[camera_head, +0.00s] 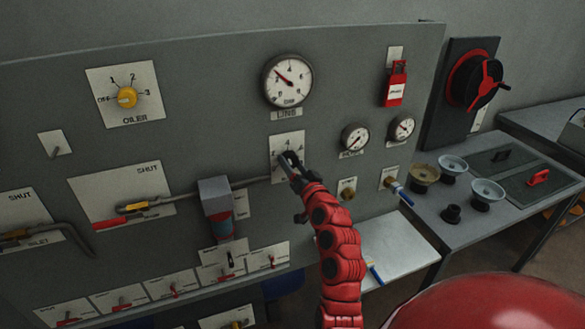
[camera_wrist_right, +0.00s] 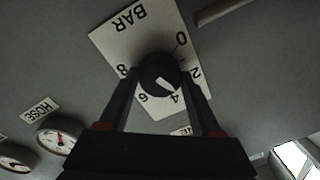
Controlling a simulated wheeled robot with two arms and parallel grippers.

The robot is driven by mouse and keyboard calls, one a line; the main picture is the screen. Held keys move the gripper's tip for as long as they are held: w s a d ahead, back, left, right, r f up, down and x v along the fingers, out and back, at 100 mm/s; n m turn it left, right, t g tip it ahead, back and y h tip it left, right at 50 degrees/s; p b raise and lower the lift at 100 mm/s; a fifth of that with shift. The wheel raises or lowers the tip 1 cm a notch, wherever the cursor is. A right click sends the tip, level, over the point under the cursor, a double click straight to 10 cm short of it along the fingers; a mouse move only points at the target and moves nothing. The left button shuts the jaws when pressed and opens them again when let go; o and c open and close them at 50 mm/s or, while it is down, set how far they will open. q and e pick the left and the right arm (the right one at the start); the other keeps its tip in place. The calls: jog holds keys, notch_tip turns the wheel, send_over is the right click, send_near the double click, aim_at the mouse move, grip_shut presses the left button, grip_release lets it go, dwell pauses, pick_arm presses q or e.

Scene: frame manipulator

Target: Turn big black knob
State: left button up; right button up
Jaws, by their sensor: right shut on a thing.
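The big black knob (camera_wrist_right: 158,76) sits on a white dial plate (camera_wrist_right: 120,42) marked BAR, with the numbers 0, 2, 4, 6 and 8 around it. Its white pointer mark lies near the 4 in the right wrist view. My right gripper (camera_wrist_right: 160,85) has its two fingers on either side of the knob and is shut on it. In the head view my right gripper (camera_head: 290,160) covers most of the knob, and the dial plate (camera_head: 288,139) shows around it. My left gripper is not in view.
A large gauge (camera_head: 288,81) is above the knob, with two small gauges (camera_head: 355,138) to the right. A table (camera_head: 440,215) with cups stands at the right.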

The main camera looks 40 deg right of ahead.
jog(key=m, duration=0.4)
jog(key=shift+f, duration=0.1)
jog(key=m, duration=0.3)
jog(key=shift+m+h, duration=0.3)
jog(key=m+p, duration=0.1)
jog(key=m, duration=0.3)
jog(key=shift+a+m, duration=0.1)
jog(key=shift+m, duration=0.3)
jog(key=m+p, duration=0.1)
jog(key=m, duration=0.3)
jog(key=shift+h, duration=0.3)
jog(key=shift+m, duration=0.5)
jog(key=o, duration=1.4)
jog(key=shift+c, duration=0.2)
